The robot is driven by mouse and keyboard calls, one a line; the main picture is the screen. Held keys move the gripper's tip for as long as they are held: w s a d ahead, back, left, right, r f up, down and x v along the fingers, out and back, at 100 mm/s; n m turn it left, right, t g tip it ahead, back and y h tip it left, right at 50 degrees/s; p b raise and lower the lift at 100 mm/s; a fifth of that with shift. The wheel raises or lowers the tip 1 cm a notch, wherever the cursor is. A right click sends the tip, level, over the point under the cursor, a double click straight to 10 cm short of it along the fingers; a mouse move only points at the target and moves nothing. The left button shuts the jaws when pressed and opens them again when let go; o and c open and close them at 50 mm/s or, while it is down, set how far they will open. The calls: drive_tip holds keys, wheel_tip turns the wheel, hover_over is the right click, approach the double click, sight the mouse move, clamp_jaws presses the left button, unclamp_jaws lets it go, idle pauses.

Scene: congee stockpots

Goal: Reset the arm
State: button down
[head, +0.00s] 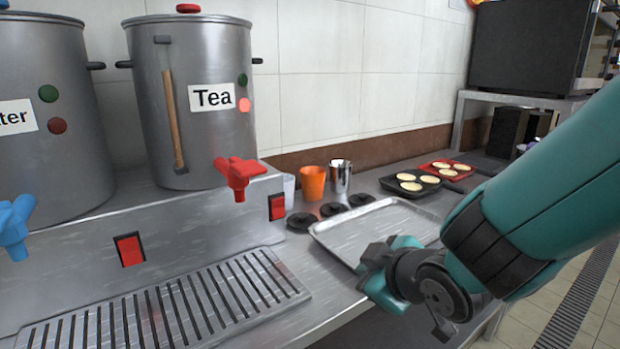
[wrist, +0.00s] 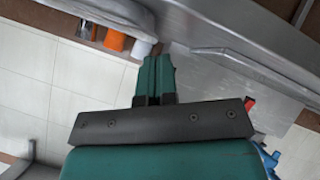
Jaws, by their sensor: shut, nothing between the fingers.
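My gripper shows in the wrist view (wrist: 155,64), with its two teal fingers together and nothing between them. In the head view my teal arm reaches in from the right. Its wrist end hangs over the front edge of the counter, beside the near left part of the metal tray (head: 385,226). The fingers are hard to make out in that view. My gripper holds no object.
A steel Tea pot (head: 215,140) with a red tap (head: 240,175) and another pot (head: 45,115) with a blue tap (head: 14,228) stand left. Behind the tray are an orange cup (head: 313,182), a metal cup (head: 340,177) and pans (head: 412,180). The drip grate (head: 170,305) is clear.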

drive_tip(key=s+d+r+m+g, duration=0.25)
drive_tip(key=s+g, duration=0.25)
drive_tip(key=s, duration=0.5)
drive_tip(key=s+d+r+m+g, duration=0.25)
drive_tip(key=s+g, duration=0.25)
drive_tip(key=s, duration=0.5)
wheel_tip(320, 180, up, 13)
drive_tip(key=p, duration=1.2)
drive_tip(key=shift+d+f, duration=0.15)
drive_tip(key=shift+d, duration=0.05)
